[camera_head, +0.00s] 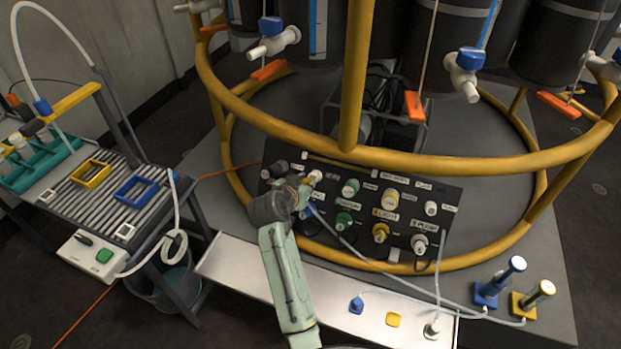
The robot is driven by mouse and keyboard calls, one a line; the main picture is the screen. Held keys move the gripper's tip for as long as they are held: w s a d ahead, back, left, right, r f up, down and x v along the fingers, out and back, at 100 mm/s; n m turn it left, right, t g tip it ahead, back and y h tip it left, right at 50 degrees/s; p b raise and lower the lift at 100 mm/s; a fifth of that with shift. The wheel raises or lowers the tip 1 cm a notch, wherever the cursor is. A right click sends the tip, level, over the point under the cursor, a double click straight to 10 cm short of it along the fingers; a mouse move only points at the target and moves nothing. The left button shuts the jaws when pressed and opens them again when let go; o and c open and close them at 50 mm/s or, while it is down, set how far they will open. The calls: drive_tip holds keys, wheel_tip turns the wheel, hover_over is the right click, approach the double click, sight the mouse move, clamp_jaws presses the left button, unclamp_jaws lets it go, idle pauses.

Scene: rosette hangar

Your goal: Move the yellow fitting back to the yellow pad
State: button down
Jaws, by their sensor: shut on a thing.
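My gripper (304,190) is at the upper left of the black panel (335,219), shut on what seems to be the yellow fitting. The fitting is mostly hidden by the gripper, and I cannot tell whether it is seated in a port. A pale tube (372,266) runs from beside the gripper down to the yellow stand (523,306) at the right. The yellow pad (393,320) lies bare on the white shelf (330,283), to the right of and below my gripper.
A blue fitting (356,305) and a white fitting (431,328) stand on the shelf either side of the yellow pad. A yellow rail (440,164) curves above the panel. A blue stand (485,295) is at the right. A slatted bench (115,195) is at the left.

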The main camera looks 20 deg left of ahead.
drive_tip(key=shift+p+v, duration=0.65)
drive_tip(key=shift+v, duration=0.5)
drive_tip(key=d+f+g, duration=0.1)
drive_tip(key=d+f, duration=0.1)
drive_tip(key=d, duration=0.1)
drive_tip(key=d+f+m+h, duration=0.1)
drive_tip(key=d, duration=0.3)
drive_tip(key=d+f+m+g, duration=0.1)
drive_tip(key=d+f, duration=0.1)
drive_tip(key=d, duration=0.1)
drive_tip(key=shift+s+d+f+g+h, duration=0.2)
drive_tip(key=shift+f+g+h, duration=0.1)
drive_tip(key=shift+f, duration=0.05)
drive_tip(key=s+d+f+m+g, duration=0.1)
drive_tip(key=s+d+f+g, duration=0.2)
drive_tip(key=s+d, duration=0.2)
drive_tip(key=s+d+f+m+g+y, duration=0.1)
drive_tip(key=s+d+f+g, duration=0.2)
drive_tip(key=s+d, duration=0.3)
drive_tip(key=s+d+f+m+g+y, duration=0.1)
drive_tip(key=s+d+f, duration=0.4)
drive_tip(key=d, duration=0.7)
drive_tip(key=shift+s+f+m+g, duration=0.2)
drive_tip(key=shift+s+m+g, duration=0.4)
drive_tip(key=shift+g, duration=0.4)
drive_tip(key=shift+w+f, duration=0.1)
drive_tip(key=shift+f, duration=2.35)
